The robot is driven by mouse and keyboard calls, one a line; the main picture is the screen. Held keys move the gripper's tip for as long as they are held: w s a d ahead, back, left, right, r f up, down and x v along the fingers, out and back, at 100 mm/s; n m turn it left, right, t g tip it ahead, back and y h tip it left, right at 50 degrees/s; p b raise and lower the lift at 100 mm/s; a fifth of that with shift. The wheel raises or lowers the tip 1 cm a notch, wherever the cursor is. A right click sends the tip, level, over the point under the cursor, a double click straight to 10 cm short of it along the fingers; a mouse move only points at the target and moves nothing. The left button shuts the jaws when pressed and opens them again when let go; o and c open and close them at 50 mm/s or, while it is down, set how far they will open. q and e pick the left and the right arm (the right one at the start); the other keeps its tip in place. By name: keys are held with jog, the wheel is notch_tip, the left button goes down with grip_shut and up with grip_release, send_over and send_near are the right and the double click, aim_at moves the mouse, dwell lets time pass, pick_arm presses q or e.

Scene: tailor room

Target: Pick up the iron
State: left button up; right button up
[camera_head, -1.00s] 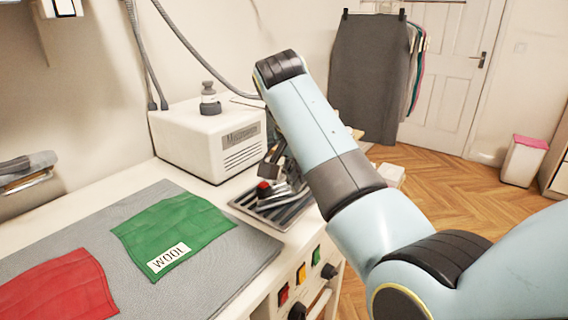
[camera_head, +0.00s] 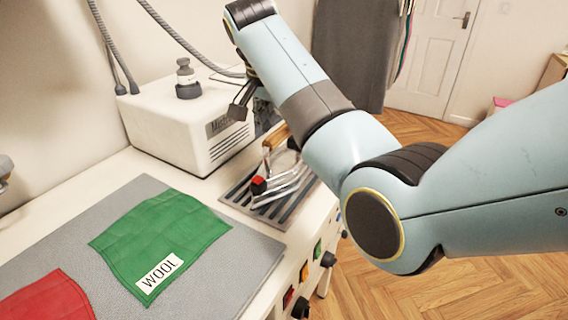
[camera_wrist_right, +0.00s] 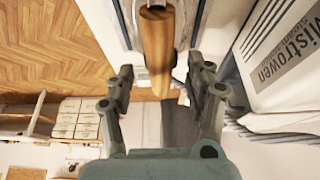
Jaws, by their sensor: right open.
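The iron (camera_head: 286,174) sits on a slatted metal rest (camera_head: 240,194) at the worktable's right end. It has a metal body, a red knob and a wooden handle (camera_head: 276,137). My right arm partly covers its far side in the head view. My right gripper (camera_head: 240,100) is apart from the iron, up and left of the handle in that picture. In the right wrist view my right gripper (camera_wrist_right: 162,88) is open and empty, with the wooden handle (camera_wrist_right: 157,45) ahead, in line with the gap between its fingers. My left gripper is out of view.
A white boxy machine (camera_head: 185,120) with a small bottle on top stands behind the iron rest, close to my right gripper. Grey hoses rise behind it. A green cloth (camera_head: 160,235) labelled WOOL and a red cloth (camera_head: 50,297) lie on a grey mat (camera_head: 235,265).

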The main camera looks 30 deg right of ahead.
aim_at(280, 156)
jog(key=x, duration=0.3)
jog(key=shift+d+f, duration=0.1)
jog(key=shift+f, duration=0.1)
pick_arm(q)
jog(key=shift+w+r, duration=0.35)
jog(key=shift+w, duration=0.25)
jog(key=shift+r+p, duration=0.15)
jog(key=shift+p, duration=0.2)
pick_arm(e)
jog(key=shift+f, duration=0.2)
jog(key=shift+c, duration=0.2)
grip_shut()
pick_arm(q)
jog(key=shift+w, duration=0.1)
pick_arm(e)
jog(key=shift+w+r, duration=0.1)
jog(key=shift+w, duration=0.1)
